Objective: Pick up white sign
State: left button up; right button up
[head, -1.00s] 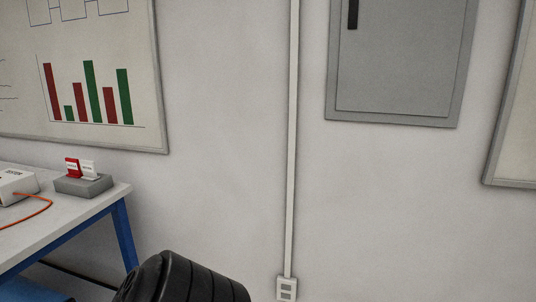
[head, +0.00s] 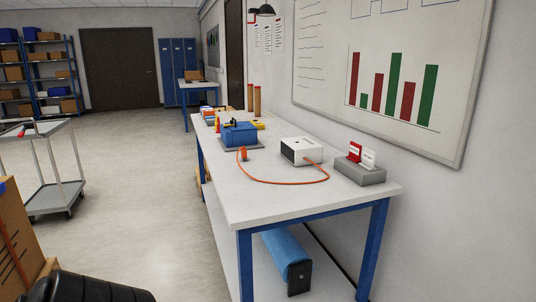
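A small white sign (head: 369,159) stands upright in a grey block holder (head: 360,173) at the near right end of the white workbench (head: 295,201). A red sign (head: 354,152) stands beside it on the left, in the same holder. The lettering on both is too small to read. Neither of my grippers shows in the head view.
A white box (head: 301,150) with an orange cable (head: 296,184) and a blue device (head: 239,134) sit on the bench, left of the holder. A blue roll (head: 286,259) lies underneath. A grey cart (head: 48,201) stands at left. The floor (head: 140,180) between is clear.

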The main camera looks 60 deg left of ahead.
aim_at(368, 156)
jog(key=u, duration=1.95)
